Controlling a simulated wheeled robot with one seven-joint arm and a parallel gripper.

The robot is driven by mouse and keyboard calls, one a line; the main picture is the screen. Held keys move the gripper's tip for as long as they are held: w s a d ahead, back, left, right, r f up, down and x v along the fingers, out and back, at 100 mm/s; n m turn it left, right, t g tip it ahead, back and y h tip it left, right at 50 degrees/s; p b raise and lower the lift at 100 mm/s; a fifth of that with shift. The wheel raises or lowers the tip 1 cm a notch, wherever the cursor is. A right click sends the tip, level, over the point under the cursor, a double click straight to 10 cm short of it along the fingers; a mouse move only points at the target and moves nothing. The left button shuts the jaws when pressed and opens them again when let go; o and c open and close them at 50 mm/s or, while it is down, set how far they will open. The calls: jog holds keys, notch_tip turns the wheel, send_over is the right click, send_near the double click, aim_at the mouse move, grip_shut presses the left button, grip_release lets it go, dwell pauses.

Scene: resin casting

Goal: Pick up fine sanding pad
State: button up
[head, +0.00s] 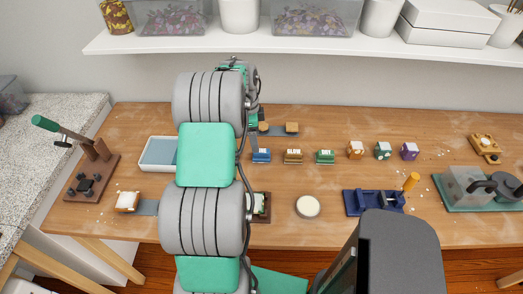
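I cannot pick out the fine sanding pad for certain, as the labels are too small to read. Three small labelled blocks stand in a row mid-table: a blue one (261,156), a tan one (293,157) and a green one (326,157). My arm rises through the middle of the head view and hides part of the table. Its far end, around my gripper (253,121), is mostly hidden behind the arm, above the table left of the blue block. The fingers do not show clearly.
Right of the blocks stand three small cubes (383,151). A round white disc (307,207) and a blue fixture (374,202) lie in front. A pale tray (158,153) and lever press (92,165) are left. A shelf (290,43) overhangs the back.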

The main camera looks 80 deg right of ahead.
aim_at(261, 151)
jog(key=shift+m, duration=0.3)
jog(key=f+p, duration=0.1)
jog(key=f, duration=0.1)
jog(key=s+f, duration=0.1)
jog(key=f, duration=0.2)
jog(key=s+f+p, duration=0.1)
jog(key=f, duration=0.1)
jog(key=shift+s+d+f+p, duration=0.2)
jog(key=shift+p, duration=0.1)
jog(key=shift+d+f, duration=0.1)
jog(key=shift+f, duration=0.3)
jog(key=shift+c, duration=0.6)
jog(key=c, duration=1.4)
